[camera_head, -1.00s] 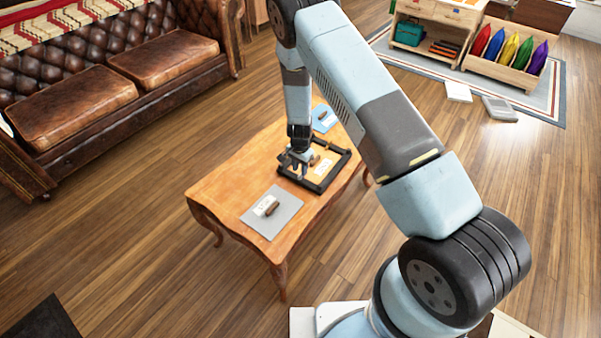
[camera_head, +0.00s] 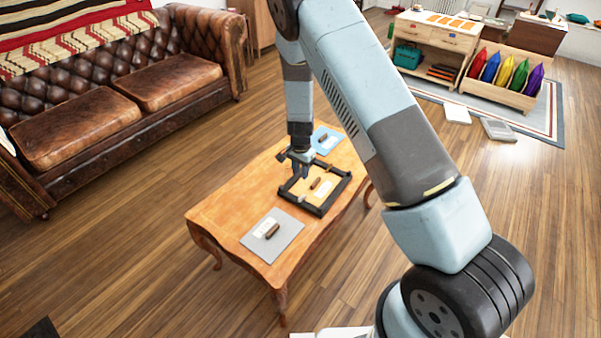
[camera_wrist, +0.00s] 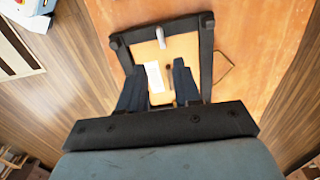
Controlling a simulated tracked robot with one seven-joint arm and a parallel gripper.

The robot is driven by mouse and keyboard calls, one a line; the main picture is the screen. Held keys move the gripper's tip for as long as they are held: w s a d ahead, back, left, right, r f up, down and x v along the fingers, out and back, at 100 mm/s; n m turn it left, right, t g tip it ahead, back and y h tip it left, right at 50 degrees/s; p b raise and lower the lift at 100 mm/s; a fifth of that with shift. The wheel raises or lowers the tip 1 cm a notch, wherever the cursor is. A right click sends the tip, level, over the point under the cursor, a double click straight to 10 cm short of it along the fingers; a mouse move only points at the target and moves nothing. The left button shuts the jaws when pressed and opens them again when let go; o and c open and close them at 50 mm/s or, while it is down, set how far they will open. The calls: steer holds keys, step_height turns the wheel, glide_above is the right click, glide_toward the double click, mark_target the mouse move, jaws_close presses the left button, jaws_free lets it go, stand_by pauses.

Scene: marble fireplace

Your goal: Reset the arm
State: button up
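My gripper (camera_head: 301,168) hangs fingers-down above the wooden coffee table, over the left part of a black-framed tray (camera_head: 321,211). A small brown piece (camera_head: 315,184) lies in the tray. My arm reaches down from the top of the head view.
The coffee table (camera_head: 225,205) also bears a grey mat (camera_head: 285,243) with a brown piece (camera_head: 272,230) and a blue mat (camera_head: 333,145) with a small dark piece. A brown leather sofa (camera_head: 80,120) stands left. Open wooden floor surrounds the table.

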steer(key=s+d+r+n+t+y, duration=0.1)
steer(key=s+d+r, duration=0.15)
steer(key=r, duration=0.95)
steer(key=s+d+r+n, duration=0.15)
steer(key=d+r, duration=0.25)
steer(key=r, duration=0.7)
steer(key=s+d+r+n+t+y, duration=0.1)
steer(key=s+d+r, duration=0.25)
steer(key=r, duration=0.85)
steer(key=s+d+r+n+t, duration=0.1)
steer(key=s+d+r, duration=0.3)
steer(key=s, duration=0.4)
steer(key=s+d+r+n+t+h, duration=0.1)
steer(key=s+d+r, duration=0.3)
steer(key=s, duration=0.5)
steer(key=s+d+r+n+t+h, duration=0.1)
steer(key=s+d+r+n, duration=0.1)
steer(key=s+r, duration=0.4)
steer(key=s+d, duration=0.1)
steer(key=s, duration=0.2)
steer(key=shift+s+d+r+t, duration=0.15)
steer(key=shift+d+r+t, duration=0.15)
steer(key=shift+d+r, duration=0.1)
